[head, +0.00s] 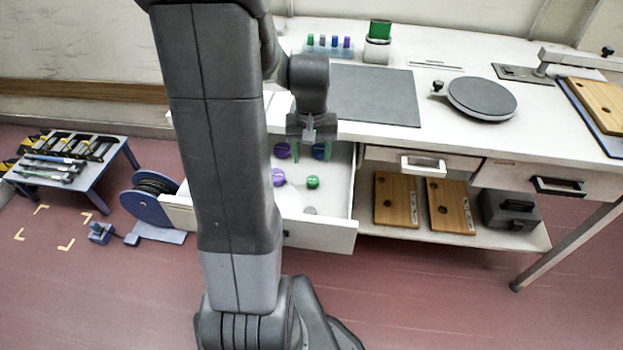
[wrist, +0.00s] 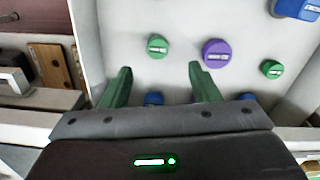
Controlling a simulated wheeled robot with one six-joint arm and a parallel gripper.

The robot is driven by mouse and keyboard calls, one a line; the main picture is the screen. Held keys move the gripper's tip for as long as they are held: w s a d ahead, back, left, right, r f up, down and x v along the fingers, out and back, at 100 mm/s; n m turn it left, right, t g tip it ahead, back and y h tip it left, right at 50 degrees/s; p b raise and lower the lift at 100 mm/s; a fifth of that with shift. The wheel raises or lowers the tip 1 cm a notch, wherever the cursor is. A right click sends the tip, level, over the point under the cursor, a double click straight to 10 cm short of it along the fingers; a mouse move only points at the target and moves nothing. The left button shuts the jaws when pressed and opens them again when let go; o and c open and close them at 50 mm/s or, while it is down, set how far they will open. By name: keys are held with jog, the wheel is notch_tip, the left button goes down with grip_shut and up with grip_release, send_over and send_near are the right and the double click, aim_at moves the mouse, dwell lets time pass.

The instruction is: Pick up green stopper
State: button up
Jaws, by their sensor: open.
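A green stopper (head: 313,182) lies in the open drawer (head: 325,236), with a purple stopper (head: 278,177) to its left. In the wrist view the green stopper (wrist: 157,46) sits just beyond the fingertips, roughly centred between them, and the purple stopper (wrist: 216,53) is to its right. A second green stopper (wrist: 271,68) lies farther right, probably hidden behind my arm in the head view. My gripper (wrist: 160,69) is open and empty. In the head view my gripper (head: 316,138) hangs over the back part of the drawer, with its fingers pointing down.
A blue stopper (head: 320,150) and another purple stopper (head: 282,150) lie near the drawer's back.

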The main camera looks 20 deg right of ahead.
aim_at(313, 179)
jog(key=f, duration=0.6)
jog(key=f+b, duration=0.1)
jog(key=f, duration=0.2)
jog(key=shift+w+d+f, duration=0.1)
jog(key=shift+w+d, duration=0.05)
jog(key=shift+d, duration=0.15)
jog(key=c, duration=1.1)
jog(key=shift+o, duration=0.2)
